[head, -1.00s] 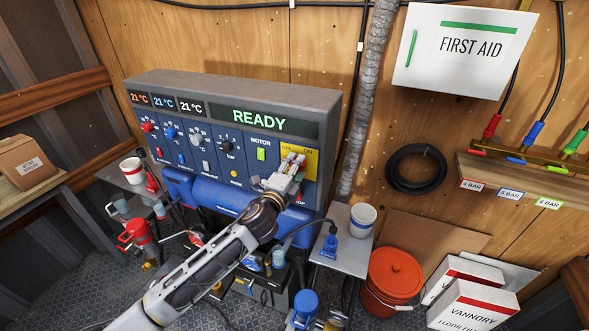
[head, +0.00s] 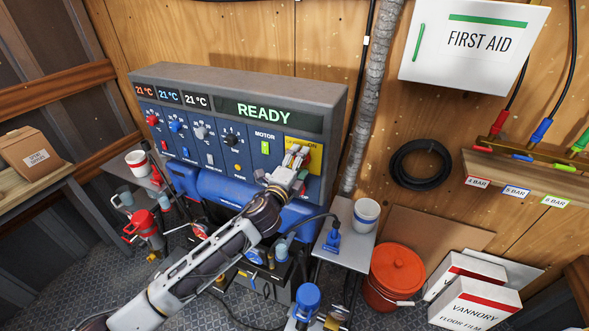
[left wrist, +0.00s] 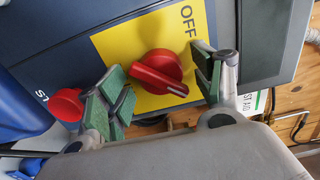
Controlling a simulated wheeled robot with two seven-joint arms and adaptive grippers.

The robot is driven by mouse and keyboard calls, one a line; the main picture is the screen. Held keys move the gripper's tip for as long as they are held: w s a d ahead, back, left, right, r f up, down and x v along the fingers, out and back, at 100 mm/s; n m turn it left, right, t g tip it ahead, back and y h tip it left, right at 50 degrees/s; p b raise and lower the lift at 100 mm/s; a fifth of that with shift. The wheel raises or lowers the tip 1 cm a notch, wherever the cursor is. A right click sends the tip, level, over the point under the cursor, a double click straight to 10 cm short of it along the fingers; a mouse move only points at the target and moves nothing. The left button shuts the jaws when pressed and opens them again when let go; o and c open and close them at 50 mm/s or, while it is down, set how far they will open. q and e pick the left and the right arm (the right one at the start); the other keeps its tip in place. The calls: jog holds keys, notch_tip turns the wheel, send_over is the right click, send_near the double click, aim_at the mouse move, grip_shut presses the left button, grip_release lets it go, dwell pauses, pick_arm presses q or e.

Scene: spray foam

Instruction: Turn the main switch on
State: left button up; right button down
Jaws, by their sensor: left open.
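The main switch is a red rotary knob (left wrist: 157,72) on a yellow plate (left wrist: 125,45) marked OFF at one edge. In the head view the yellow plate (head: 316,146) is at the right end of the control panel, and my gripper partly hides it. My left gripper (head: 298,160) is open in front of the plate. In the left wrist view its green-padded fingers (left wrist: 161,82) stand on either side of the knob, with visible space between them and it. The knob's raised grip runs slantwise, its end towards the right finger. My right gripper is not in view.
The grey control panel (head: 215,78) shows READY. A red button (left wrist: 66,104) sits beside the yellow plate, near the left finger. A blue cylinder (head: 228,190) is below the panel. A small table with a white cup (head: 366,213) and a red bucket (head: 396,275) stand to the right.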

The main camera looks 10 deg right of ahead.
pick_arm(q)
jog(key=v, duration=1.2)
dwell(0.4)
jog(key=shift+n, duration=0.3)
dwell(0.3)
